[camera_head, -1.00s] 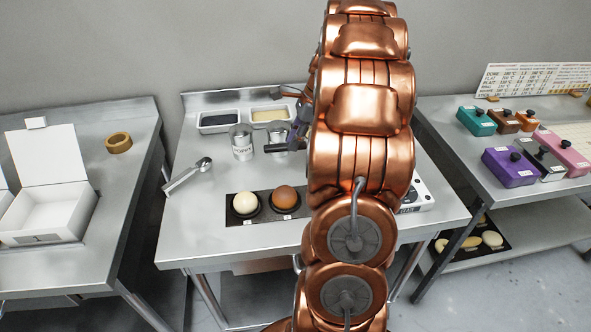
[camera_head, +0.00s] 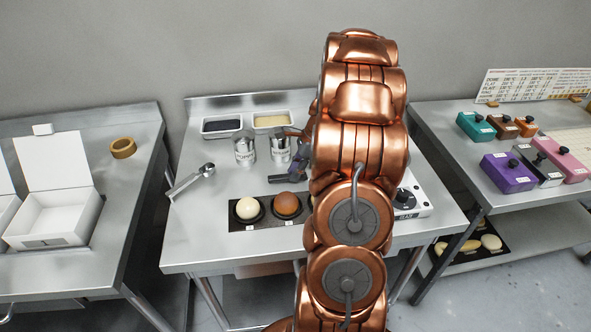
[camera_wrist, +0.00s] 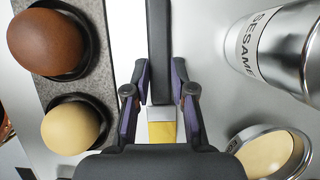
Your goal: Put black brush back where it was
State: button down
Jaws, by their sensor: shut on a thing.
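The black brush (camera_wrist: 158,50) shows in the wrist view with a long black handle, a silver ferrule and yellow bristles. My gripper (camera_wrist: 159,92) is shut on its handle, with one purple-and-dark finger on each side. The bristles point toward the bottom of that view. In the head view my gripper (camera_head: 297,160) is over the middle table, beside the right metal can and behind the dark tray; my arm hides much of this area. I cannot tell whether the brush touches the table.
A sesame can (camera_wrist: 262,48) and another metal can (camera_head: 243,152) stand nearby. A dark tray (camera_head: 238,226) holds a pale ball (camera_head: 247,208) and a brown ball (camera_head: 287,204). A white scale (camera_head: 412,207) is at the right, a scoop (camera_head: 190,181) at the left. Two bins stand at the back.

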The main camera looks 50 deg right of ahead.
jog(key=c, duration=1)
grip_release()
jog(key=b+v, duration=0.3)
jog(key=v, duration=0.9)
jog(key=s+a+r+n+g, duration=0.15)
jog(key=a+n, duration=0.45)
jog(key=a, duration=0.6)
jog(key=s+a+n+g, duration=0.2)
jog(key=a+n, duration=0.3)
jog(key=a, duration=0.7)
jog(key=s+a+f+n+h, duration=0.1)
jog(key=s+a+n, duration=0.2)
jog(key=s, duration=0.3)
jog(key=s+a+f+n+h, duration=0.1)
jog(key=s+a+n, duration=0.3)
jog(key=s+n, duration=0.2)
jog(key=s+a+f+n+g+h, duration=0.1)
jog(key=s+a+n, duration=0.3)
jog(key=s+n, duration=0.1)
jog(key=shift+s+a+f+h, duration=0.25)
jog(key=shift+s+f+h, duration=0.05)
jog(key=shift+s, duration=0.15)
